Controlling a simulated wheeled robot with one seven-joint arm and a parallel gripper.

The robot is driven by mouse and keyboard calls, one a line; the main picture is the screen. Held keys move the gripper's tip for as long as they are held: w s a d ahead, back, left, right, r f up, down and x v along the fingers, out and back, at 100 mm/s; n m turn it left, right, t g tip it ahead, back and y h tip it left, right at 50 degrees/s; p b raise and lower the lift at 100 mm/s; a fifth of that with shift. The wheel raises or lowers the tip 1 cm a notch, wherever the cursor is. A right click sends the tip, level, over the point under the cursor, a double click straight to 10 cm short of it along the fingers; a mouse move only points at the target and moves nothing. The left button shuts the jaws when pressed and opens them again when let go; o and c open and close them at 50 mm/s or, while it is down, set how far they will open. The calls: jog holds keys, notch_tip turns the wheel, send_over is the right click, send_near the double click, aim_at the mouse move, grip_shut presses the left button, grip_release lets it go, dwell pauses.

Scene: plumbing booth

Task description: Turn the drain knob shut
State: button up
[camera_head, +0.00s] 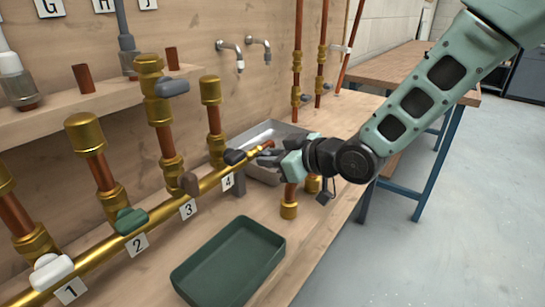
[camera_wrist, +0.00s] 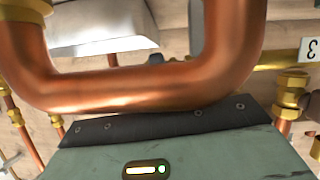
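Several knobs line the brass manifold (camera_head: 160,223): a white knob (camera_head: 51,272) by label 1, a green knob (camera_head: 130,220) by label 2, a brown knob (camera_head: 189,184) by label 3 and a dark blue knob (camera_head: 235,157) by label 4. No marking shows which is the drain knob. My gripper (camera_head: 268,157) is just right of the dark blue knob, near the manifold's far end. Its fingers are small and partly hidden, so I cannot tell open from shut, or contact. In the wrist view, a copper U-bend (camera_wrist: 130,92) crosses close in front and hides the fingertips.
A grey metal basin (camera_head: 262,133) lies behind my gripper. A green tray (camera_head: 228,262) sits on the bench in front. A grey-blue valve handle (camera_head: 172,87) is on an upper pipe. Wall taps (camera_head: 231,53) are behind.

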jog(key=shift+r, duration=0.1)
grip_shut()
jog(key=shift+d+r+p, duration=0.1)
jog(key=shift+p, duration=0.55)
jog(key=shift+m+g+y+p, duration=0.3)
jog(key=shift+m+p, duration=0.2)
jog(key=shift+m, duration=0.1)
jog(key=shift+f, duration=0.2)
jog(key=o, duration=0.7)
grip_release()
jog(key=shift+w, duration=0.1)
jog(key=shift+o, duration=0.2)
jog(key=shift+r, duration=0.1)
